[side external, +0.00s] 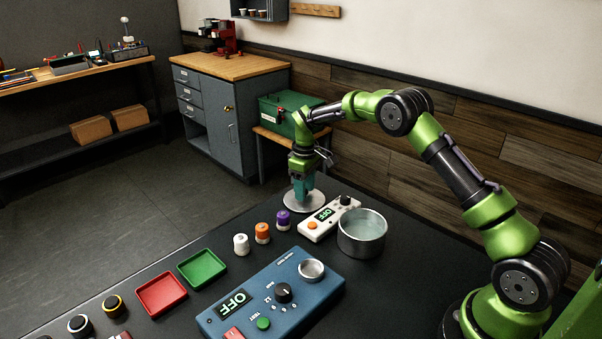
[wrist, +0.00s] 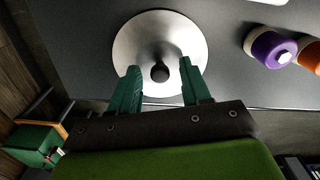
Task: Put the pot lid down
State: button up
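The pot lid (side external: 304,205) is a round silver disc that appears to lie flat on the dark table near its far edge. In the wrist view the lid (wrist: 160,35) shows its black knob (wrist: 160,73) at the middle. My gripper (side external: 302,190) is directly above the lid, pointing down. In the wrist view the teal fingers of my gripper (wrist: 159,70) are spread, one on each side of the knob, with gaps visible between. The silver pot (side external: 362,238) stands uncovered to the right of the lid.
A white device reading OFF (side external: 328,218) sits between lid and pot. Purple (side external: 283,219), orange (side external: 262,233) and white (side external: 241,244) capped bottles stand left of it. A blue tester (side external: 270,295) and red (side external: 161,294) and green (side external: 202,267) trays lie nearer.

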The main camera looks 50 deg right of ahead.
jog(key=shift+r, duration=0.1)
jog(key=s+a+r+m+t, duration=0.1)
jog(key=s+a+r, duration=0.1)
jog(key=r, duration=0.8)
jog(key=s+a+r+t, duration=0.1)
jog(key=s+r, duration=0.2)
jog(key=r, duration=0.7)
jog(key=s+a+r+m+t, duration=0.1)
jog(key=s+a+r, duration=0.1)
jog(key=s+r, duration=0.15)
jog(key=s+a+r+m, duration=0.1)
jog(key=s+a+r, duration=0.15)
jog(key=s, duration=0.25)
jog(key=s+a+f+m+t+y, duration=0.1)
jog(key=s+a+f+m+t, duration=0.1)
jog(key=s, duration=0.7)
jog(key=s+a+f+m+t+y, duration=0.1)
jog(key=s+a+f+m+t, duration=0.1)
jog(key=s, duration=0.7)
jog(key=shift+a, duration=0.9)
